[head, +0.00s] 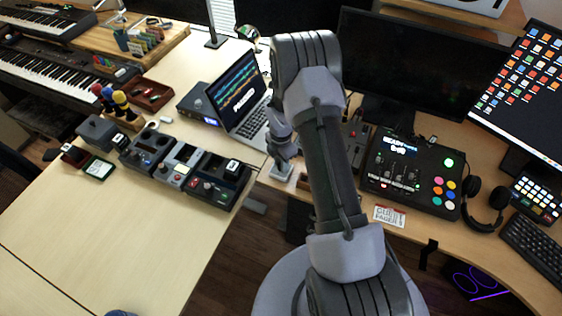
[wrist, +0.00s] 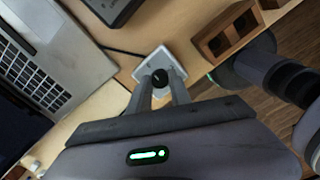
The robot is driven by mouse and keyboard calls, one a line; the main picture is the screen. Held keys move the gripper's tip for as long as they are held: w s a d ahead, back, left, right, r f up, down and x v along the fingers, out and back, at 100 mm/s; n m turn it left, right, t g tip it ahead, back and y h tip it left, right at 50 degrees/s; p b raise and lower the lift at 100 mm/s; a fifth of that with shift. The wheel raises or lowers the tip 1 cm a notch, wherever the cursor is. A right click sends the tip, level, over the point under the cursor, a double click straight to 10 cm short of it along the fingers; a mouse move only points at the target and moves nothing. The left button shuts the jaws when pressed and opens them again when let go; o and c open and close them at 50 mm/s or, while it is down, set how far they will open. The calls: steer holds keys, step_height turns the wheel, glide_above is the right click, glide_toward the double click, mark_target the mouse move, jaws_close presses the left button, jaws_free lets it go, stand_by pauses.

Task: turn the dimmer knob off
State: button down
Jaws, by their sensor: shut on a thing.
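The dimmer is a small pale square plate (wrist: 148,60) with a round black knob (wrist: 160,77) on it, on the wooden desk in the wrist view. My gripper (wrist: 160,88) is over the plate, its two grey fingers shut on the knob, one on each side. In the head view my gripper (head: 282,156) reaches down to the pale plate (head: 281,176) near the desk's edge, right of the laptop. The knob is hidden there by my gripper. I cannot read the knob's setting or any marker.
An open laptop (head: 237,92) stands close to the left of my gripper. A wooden block with square openings (wrist: 226,32) lies near the plate in the wrist view. A black mixer (head: 411,172) is to the right. The front left tabletop (head: 110,235) is largely clear.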

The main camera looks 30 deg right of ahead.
steer(key=shift+n, duration=0.8)
steer(key=c, duration=1.2)
jaws_free()
step_height(320, 180, up, 17)
steer(key=p, duration=0.4)
steer(key=shift+r+p, duration=0.2)
steer(key=shift+p, duration=0.2)
